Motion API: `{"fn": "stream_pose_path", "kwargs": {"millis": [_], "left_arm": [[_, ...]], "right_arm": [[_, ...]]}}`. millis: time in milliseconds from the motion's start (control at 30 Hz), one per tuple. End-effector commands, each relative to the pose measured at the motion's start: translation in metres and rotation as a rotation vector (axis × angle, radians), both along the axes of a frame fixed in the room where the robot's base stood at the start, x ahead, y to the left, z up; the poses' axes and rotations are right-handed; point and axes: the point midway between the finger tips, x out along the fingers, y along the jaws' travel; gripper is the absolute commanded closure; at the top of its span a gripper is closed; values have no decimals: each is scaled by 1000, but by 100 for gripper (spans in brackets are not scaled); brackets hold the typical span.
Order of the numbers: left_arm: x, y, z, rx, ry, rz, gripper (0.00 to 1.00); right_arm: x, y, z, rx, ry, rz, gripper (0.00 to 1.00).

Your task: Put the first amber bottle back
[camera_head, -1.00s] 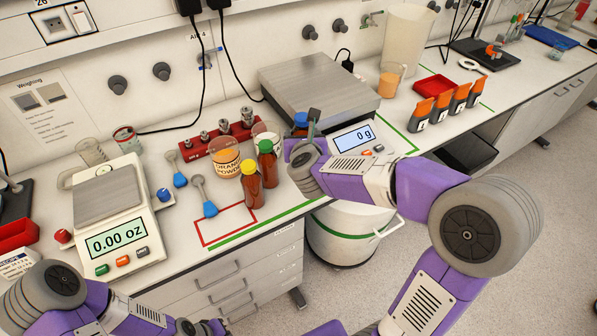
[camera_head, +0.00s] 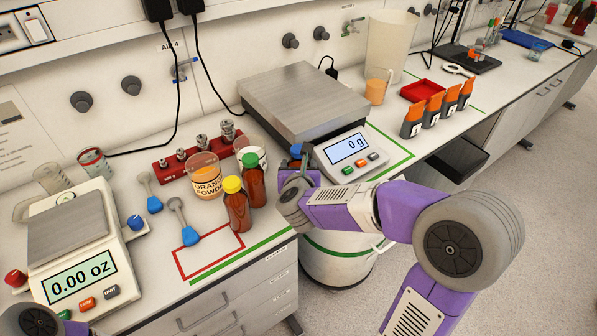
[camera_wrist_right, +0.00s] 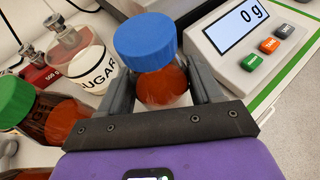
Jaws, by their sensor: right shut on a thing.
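My right gripper (camera_head: 300,162) is shut on an amber bottle with a blue cap (camera_head: 296,150), mostly hidden behind the gripper in the head view. In the right wrist view the blue cap (camera_wrist_right: 147,38) shows above the amber glass, with a finger on either side. The bottle is just right of a green-capped amber bottle (camera_head: 252,185) and in front of the scale. A yellow-capped amber bottle (camera_head: 237,210) stands left of the green-capped one, by the corner of a red outline (camera_head: 183,270). My left gripper is out of view.
An orange powder tub (camera_head: 207,183) and a sugar tub (camera_wrist_right: 88,67) stand close by. A large scale (camera_head: 305,100) reading 0 g is behind. Two blue-handled spoons lie left, beside a small balance (camera_head: 80,285). Most of the red outline's inside is clear.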

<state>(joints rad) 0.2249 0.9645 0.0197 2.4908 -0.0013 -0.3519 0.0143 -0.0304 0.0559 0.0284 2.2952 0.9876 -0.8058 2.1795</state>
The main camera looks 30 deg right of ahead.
Motion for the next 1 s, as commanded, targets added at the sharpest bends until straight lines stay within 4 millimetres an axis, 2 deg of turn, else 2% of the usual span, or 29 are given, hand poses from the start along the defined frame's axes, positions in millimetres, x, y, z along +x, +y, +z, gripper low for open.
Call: {"fn": "stream_pose_path", "kwargs": {"millis": [433,467,600,1000], "left_arm": [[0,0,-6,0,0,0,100],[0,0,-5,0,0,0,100],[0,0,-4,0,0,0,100],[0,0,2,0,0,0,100]], "right_arm": [[0,0,-4,-1,-4,0,82],[0,0,-4,0,-1,0,31],[0,0,-4,0,-1,0,10],[0,0,1,-1,0,0,10]]}}
